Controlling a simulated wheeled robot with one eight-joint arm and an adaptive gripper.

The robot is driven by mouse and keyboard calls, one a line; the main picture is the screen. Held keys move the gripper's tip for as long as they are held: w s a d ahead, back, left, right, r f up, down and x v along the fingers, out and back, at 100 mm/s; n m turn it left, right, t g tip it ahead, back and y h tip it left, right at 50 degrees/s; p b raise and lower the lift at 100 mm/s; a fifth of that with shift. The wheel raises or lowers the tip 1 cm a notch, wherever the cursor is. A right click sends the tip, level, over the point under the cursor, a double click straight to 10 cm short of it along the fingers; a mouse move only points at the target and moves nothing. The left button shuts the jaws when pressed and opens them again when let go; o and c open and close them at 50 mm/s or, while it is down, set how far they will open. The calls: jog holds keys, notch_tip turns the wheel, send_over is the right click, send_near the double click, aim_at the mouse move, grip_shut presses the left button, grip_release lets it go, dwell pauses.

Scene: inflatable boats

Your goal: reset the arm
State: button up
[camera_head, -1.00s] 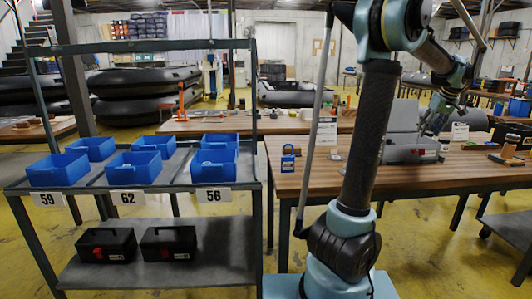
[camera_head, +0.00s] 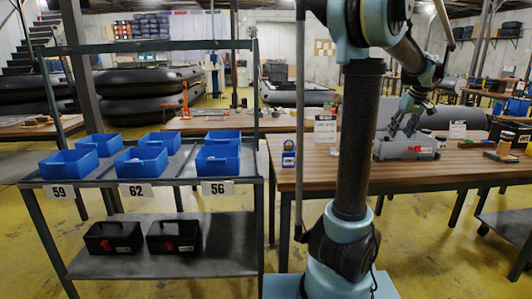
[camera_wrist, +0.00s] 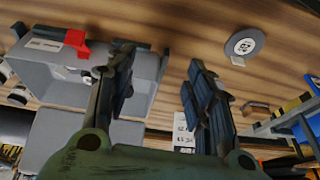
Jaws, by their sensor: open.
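My gripper (camera_head: 404,127) is at the end of my raised arm, above the wooden workbench at the right. In the wrist view my gripper (camera_wrist: 160,100) has its two dark fingers spread apart, with nothing between them but the wood surface behind. A grey toolbox (camera_head: 398,149) with a red latch stands on the bench below the gripper. In the wrist view the grey toolbox (camera_wrist: 52,75) appears open, lying left of and partly behind the left finger. I cannot tell its full contents.
The workbench (camera_head: 350,170) also bears a blue padlock-shaped item (camera_head: 288,155) and a round labelled disc (camera_wrist: 243,46). A shelf rack at the left holds several blue bins (camera_head: 68,163) and two black toolboxes (camera_head: 114,237). Black inflatable boats (camera_head: 150,92) lie behind. Yellow floor is clear around the rack.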

jog(key=s+a+f, duration=0.2)
jog(key=s+a, duration=0.1)
jog(key=a, duration=0.5)
jog(key=s+a+f+g, duration=0.1)
jog(key=s+a+f, duration=0.15)
jog(key=a, duration=0.45)
jog(key=s+a+f, duration=0.2)
jog(key=s+a, duration=0.2)
jog(key=a, duration=0.4)
jog(key=s+a+f, duration=0.5)
jog(key=s+f, duration=0.2)
jog(key=s, duration=0.1)
jog(key=s+a+f, duration=0.6)
jog(key=s+f, duration=0.2)
jog(key=s, duration=0.1)
jog(key=shift+m+g+h, duration=0.3)
jog(key=shift+g, duration=0.1)
jog(key=shift+a+f, duration=0.1)
jog(key=shift+w+f, duration=0.2)
jog(key=shift+w, duration=0.3)
jog(key=shift+c, duration=0.6)
